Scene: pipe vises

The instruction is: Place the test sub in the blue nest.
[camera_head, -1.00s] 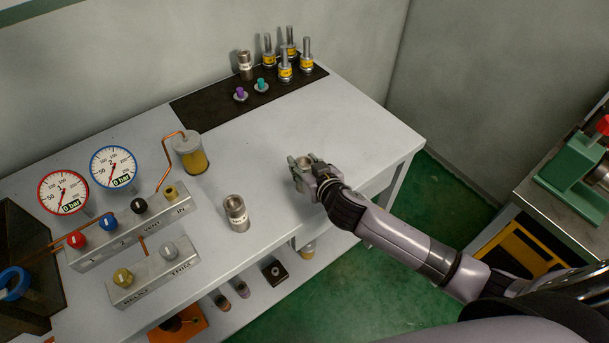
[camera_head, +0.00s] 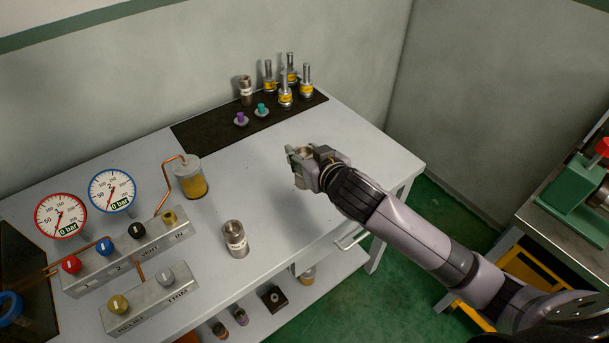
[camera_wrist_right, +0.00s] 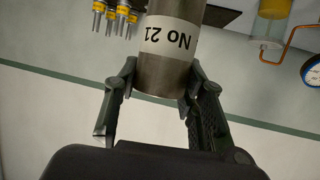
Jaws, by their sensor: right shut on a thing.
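My right gripper (camera_head: 303,160) is above the right part of the white bench. In the right wrist view my right gripper (camera_wrist_right: 160,88) is shut on a metal cylindrical sub (camera_wrist_right: 170,62) with a white band reading "No 21", upside down in that view. In the head view the gripper mostly hides this sub. A blue ring (camera_head: 10,309), which looks like the blue nest, is at the far left edge, partly cut off. Another banded metal sub (camera_head: 235,240) stands upright on the bench, left of the gripper and apart from it. My left gripper is not in view.
A black mat (camera_head: 200,129) at the back holds a metal sub (camera_head: 246,90), several yellow-banded fittings (camera_head: 286,94) and purple and teal plugs. Gauges (camera_head: 61,215), a valve block (camera_head: 125,255) and a yellow-filled cylinder (camera_head: 190,180) occupy the left. The bench between cylinder and gripper is clear.

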